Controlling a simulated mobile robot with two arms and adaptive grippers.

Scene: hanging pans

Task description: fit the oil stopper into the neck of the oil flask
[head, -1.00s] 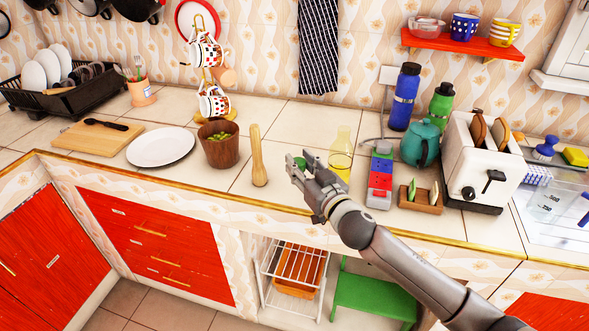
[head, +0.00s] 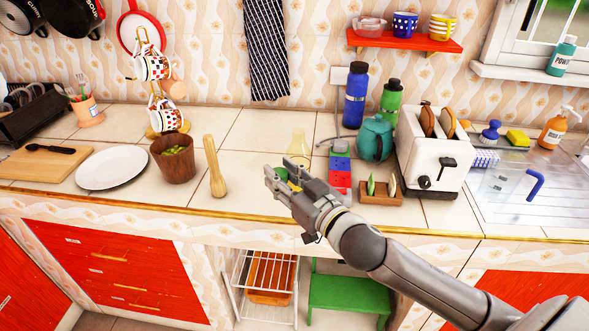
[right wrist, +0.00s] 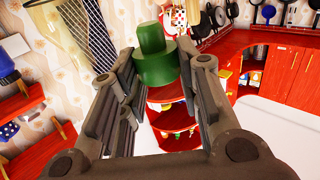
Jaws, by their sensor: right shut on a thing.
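The oil flask (head: 299,145) is a pale yellow see-through bottle standing upright on the counter in the head view. My gripper hides its lower part. My right gripper (head: 280,174) is shut on the green oil stopper (head: 282,174), in front of and slightly left of the flask in the picture. The stopper also shows in the right wrist view (right wrist: 154,62), between the fingertips, with its narrower end up in that picture. A yellowish see-through shape, probably the flask, is at the upper left there. The stopper appears apart from the flask. My left gripper is not in view.
A red and blue block-like item (head: 340,180), a small wooden holder (head: 394,198) and a toaster (head: 433,150) stand to the right.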

